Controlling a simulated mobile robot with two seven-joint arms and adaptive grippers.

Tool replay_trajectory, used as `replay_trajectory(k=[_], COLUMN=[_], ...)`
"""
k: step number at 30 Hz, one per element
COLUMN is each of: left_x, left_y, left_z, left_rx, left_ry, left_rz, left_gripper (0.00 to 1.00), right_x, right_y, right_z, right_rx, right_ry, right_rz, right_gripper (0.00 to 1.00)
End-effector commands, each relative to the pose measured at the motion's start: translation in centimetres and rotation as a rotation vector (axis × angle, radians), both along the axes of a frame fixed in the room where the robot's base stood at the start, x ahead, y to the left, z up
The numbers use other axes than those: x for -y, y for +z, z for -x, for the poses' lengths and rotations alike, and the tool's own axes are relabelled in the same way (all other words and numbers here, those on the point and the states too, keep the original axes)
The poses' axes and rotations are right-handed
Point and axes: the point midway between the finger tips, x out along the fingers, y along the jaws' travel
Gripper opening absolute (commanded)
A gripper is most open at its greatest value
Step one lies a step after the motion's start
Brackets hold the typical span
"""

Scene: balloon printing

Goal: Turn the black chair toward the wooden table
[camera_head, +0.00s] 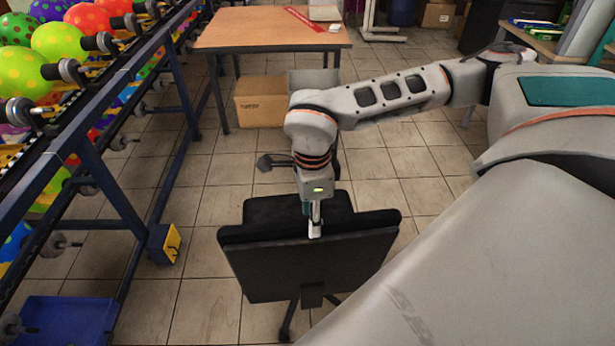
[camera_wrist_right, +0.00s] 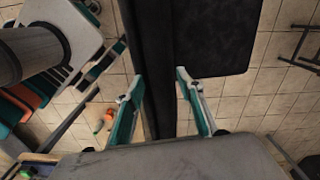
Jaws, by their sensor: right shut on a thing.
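The black chair (camera_head: 310,265) stands on the tiled floor in the lower middle of the head view. Its backrest is nearest me, and its seat (camera_head: 290,212) lies beyond, on the side toward the wooden table (camera_head: 270,30). The table stands at the top, apart from the chair. My right gripper (camera_head: 314,228) reaches down onto the top edge of the backrest and is shut on it. In the right wrist view, the backrest edge (camera_wrist_right: 155,60) runs between the two fingers of the gripper (camera_wrist_right: 160,105). My left gripper is out of view.
A blue rack (camera_head: 110,190) with colourful balloons (camera_head: 60,40) runs along the left side. A cardboard box (camera_head: 260,101) and a grey box (camera_head: 312,80) sit under the wooden table. Tiled floor is free between chair and table. A blue bin (camera_head: 65,320) is at lower left.

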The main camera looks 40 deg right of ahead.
Motion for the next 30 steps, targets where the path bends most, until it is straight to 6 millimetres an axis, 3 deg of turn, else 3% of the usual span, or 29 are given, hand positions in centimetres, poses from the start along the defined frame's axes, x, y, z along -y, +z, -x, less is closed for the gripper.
replay_trajectory(k=[11, 12, 14, 25, 30], left_x=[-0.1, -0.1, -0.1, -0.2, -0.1], left_y=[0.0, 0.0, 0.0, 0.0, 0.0], left_z=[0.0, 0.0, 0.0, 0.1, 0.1], left_rx=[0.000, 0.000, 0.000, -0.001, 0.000], left_ry=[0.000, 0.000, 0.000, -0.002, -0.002], left_rz=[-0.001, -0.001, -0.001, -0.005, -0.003], left_gripper=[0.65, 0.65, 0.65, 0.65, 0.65], right_x=[-0.1, -0.1, -0.1, 0.0, 0.0], right_y=[0.1, 0.1, 0.1, 0.2, 1.9], right_z=[0.0, 0.0, 0.0, 0.0, -0.1], right_rx=[0.003, 0.003, 0.003, 0.002, 0.004], right_ry=[0.012, 0.012, 0.012, 0.007, 0.006], right_rz=[-0.003, -0.003, -0.003, -0.001, -0.001], right_gripper=[0.00, 0.40, 0.55, 0.55, 0.55])
